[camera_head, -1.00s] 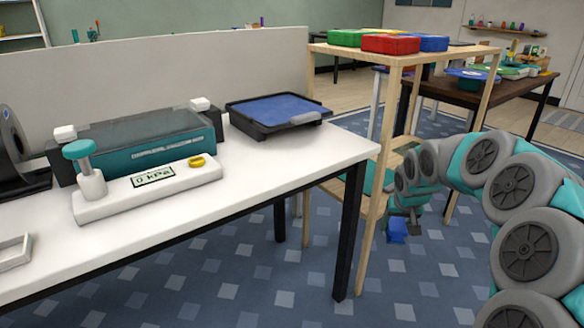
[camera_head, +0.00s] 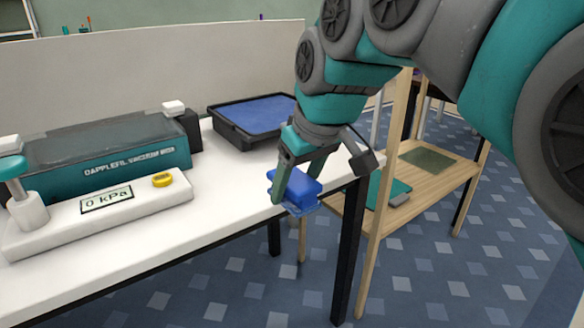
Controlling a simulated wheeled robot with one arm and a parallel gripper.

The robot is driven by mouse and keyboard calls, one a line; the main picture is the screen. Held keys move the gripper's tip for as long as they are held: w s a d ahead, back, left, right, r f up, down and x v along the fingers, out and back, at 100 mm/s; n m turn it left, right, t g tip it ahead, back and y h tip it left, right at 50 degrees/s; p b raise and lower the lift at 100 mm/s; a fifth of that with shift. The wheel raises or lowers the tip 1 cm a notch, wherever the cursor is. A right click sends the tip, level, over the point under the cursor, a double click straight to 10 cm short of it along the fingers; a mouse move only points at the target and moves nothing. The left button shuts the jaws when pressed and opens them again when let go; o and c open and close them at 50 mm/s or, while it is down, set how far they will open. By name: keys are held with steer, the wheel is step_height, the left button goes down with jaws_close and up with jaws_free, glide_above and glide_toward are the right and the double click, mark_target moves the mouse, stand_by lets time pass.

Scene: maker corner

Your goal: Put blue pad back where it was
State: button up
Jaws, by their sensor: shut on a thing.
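The blue pad (camera_head: 299,184) is a small blue block in my gripper (camera_head: 293,196), which is shut on it. The fingers and wrist hide part of it. My gripper holds it near the right front edge of the white table (camera_head: 240,205); I cannot tell whether the pad is over the tabletop or just in front of it. A black tray with a blue surface (camera_head: 262,112) lies on the table behind my gripper, partly hidden by my arm.
A teal vacuum device (camera_head: 110,150) and a white gauge bar reading 0 kPa (camera_head: 90,210) stand on the left of the table. A wooden shelf unit at right holds a dark green mat (camera_head: 427,158) and a teal item (camera_head: 398,190) on its lower board. Bare tabletop lies before the tray.

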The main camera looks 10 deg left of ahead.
steer(key=w+a, duration=0.2)
steer(key=w, duration=0.2)
steer(key=w+a+f+p, duration=0.1)
steer(key=w+a, duration=0.1)
steer(key=w, duration=0.2)
steer(key=w+a, duration=0.3)
steer(key=w, duration=0.1)
steer(key=shift+w+f+p, duration=0.15)
steer(key=shift+w+p, duration=0.05)
steer(key=shift+p, duration=0.1)
steer(key=shift+f, duration=1.8)
steer(key=shift+f, duration=0.1)
steer(key=o, duration=1.5)
steer(key=shift+r, duration=0.2)
steer(key=v, duration=1.2)
steer(key=shift+a, duration=0.1)
